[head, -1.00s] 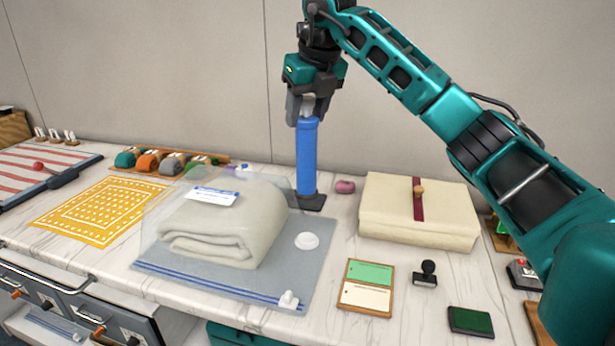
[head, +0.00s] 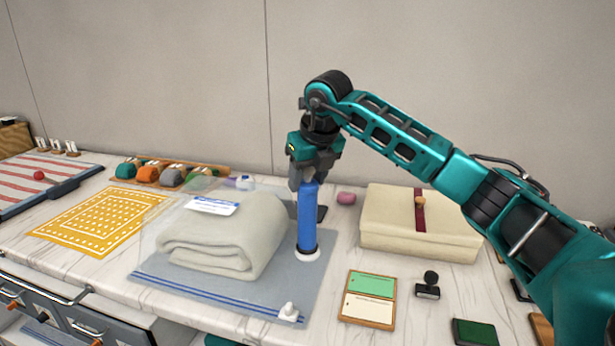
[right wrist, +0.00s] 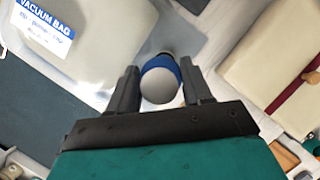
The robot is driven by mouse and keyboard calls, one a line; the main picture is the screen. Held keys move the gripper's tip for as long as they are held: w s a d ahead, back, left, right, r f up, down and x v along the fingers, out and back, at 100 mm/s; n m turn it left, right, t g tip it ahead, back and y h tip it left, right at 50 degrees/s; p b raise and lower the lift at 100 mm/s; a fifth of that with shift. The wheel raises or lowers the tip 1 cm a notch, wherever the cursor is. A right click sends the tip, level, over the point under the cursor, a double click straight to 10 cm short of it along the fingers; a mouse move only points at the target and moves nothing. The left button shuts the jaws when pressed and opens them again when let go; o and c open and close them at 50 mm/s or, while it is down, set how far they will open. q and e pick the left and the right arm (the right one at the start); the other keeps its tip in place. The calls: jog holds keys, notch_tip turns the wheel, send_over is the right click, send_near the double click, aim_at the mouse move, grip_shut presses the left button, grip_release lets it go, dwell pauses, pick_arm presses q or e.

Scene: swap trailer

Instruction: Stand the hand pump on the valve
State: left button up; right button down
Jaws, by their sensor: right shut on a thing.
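The hand pump (head: 307,222) is a blue upright cylinder with a dark lower ring. Its lower end is at the white round valve (head: 307,256) on the vacuum bag (head: 165,268), covering most of it; I cannot tell whether it touches. My right gripper (head: 310,182) is shut on the pump's top. In the right wrist view the pump's pale rounded top (right wrist: 160,84) and blue body sit between the two fingers (right wrist: 160,90). The clear bag holds a folded cream blanket (head: 225,238). My left gripper is not in view.

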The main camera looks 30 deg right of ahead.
jog(key=shift+f, duration=0.1)
jog(key=shift+c, duration=2.4)
grip_release()
jog(key=shift+r, duration=0.3)
jog(key=v, duration=1.1)
jog(key=shift+s+r+p, duration=0.15)
jog(key=shift+r+p, duration=0.15)
jog(key=shift+p, duration=0.1)
